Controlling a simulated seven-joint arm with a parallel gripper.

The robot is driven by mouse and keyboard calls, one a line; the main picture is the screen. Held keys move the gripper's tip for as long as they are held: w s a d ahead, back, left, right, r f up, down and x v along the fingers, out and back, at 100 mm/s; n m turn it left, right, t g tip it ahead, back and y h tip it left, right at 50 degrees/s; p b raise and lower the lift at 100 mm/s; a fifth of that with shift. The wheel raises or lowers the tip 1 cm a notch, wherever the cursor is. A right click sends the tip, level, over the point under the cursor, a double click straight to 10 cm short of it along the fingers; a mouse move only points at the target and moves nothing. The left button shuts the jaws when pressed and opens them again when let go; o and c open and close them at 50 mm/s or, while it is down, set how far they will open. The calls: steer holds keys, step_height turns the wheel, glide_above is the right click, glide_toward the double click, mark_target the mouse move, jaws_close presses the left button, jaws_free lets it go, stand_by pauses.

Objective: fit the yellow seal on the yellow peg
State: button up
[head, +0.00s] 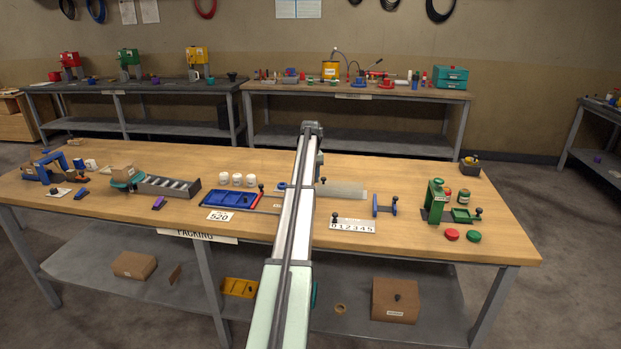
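I cannot make out a yellow seal or a yellow peg for certain. On the back right bench a yellow drum (330,69) stands among small red, blue and green pieces, too small to tell apart. A small dark item with a yellow part (470,162) sits at the far right corner of the near table. My arm reaches up the middle of the view and across the near table. Its far end is hidden behind its own links, and I see no gripper fingers.
The near table (420,178) carries a blue tray (232,199), a number strip (352,225), a green press (436,200) and red and green caps. A yellow bin (239,287) and a cardboard box (395,300) lie on its lower shelf. A floor gap separates it from the back benches.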

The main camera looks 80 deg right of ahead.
steer(key=shift+f, duration=0.1)
steer(key=o, duration=1.1)
steer(key=shift+o, duration=0.9)
steer(key=shift+s, duration=0.1)
steer(key=shift+s+d, duration=0.1)
steer(key=shift+c, duration=0.4)
